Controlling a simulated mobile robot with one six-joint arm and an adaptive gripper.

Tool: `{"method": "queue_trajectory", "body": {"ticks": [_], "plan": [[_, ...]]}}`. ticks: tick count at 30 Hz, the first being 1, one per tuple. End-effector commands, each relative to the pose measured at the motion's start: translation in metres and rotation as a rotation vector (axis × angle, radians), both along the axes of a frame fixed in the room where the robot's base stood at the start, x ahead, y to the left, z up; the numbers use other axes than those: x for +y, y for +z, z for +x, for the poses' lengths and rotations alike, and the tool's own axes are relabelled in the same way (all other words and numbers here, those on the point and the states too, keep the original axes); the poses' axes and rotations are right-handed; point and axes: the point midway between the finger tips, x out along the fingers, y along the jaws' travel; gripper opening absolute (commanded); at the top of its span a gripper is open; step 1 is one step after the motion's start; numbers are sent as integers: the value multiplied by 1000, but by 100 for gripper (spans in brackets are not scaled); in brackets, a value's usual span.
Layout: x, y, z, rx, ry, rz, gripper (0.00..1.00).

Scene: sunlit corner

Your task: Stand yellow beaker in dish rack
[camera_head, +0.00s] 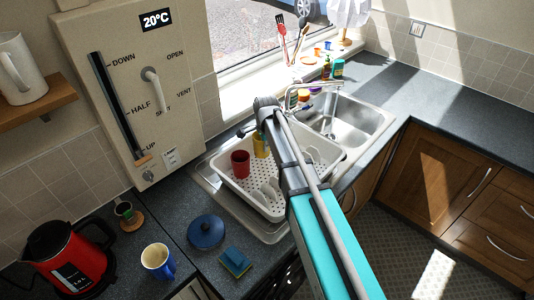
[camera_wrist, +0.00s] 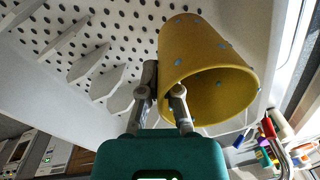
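The yellow beaker (camera_head: 260,145) is at the back of the white dish rack (camera_head: 233,183), behind a red cup. In the wrist view the beaker (camera_wrist: 210,50) is dotted with blue, its open mouth partly facing the camera and its base toward the perforated rack floor (camera_wrist: 120,22). My gripper (camera_wrist: 164,80) is nearly closed at the beaker's rim, one finger outside the wall and the other at the mouth, pinching the wall. I cannot tell whether the base touches the rack floor. In the head view my arm hides the fingers.
The red cup (camera_head: 240,163) stands in the rack left of the beaker. White prongs (camera_wrist: 90,65) line the rack. A steel sink (camera_head: 350,120) is to the right. A blue lid (camera_head: 206,231), sponge (camera_head: 235,262), mug (camera_head: 158,261) and red kettle (camera_head: 70,258) are on the counter.

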Motion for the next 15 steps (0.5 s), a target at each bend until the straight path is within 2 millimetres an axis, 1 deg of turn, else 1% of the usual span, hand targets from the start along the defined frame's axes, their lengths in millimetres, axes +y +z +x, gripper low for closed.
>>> {"method": "queue_trajectory", "body": {"ticks": [5, 9, 15], "plan": [[1, -5, 4, 0, 0, 0, 0], [2, -16, 10, 0, 0, 0, 0], [1, -33, 8, 0, 0, 0, 0]]}}
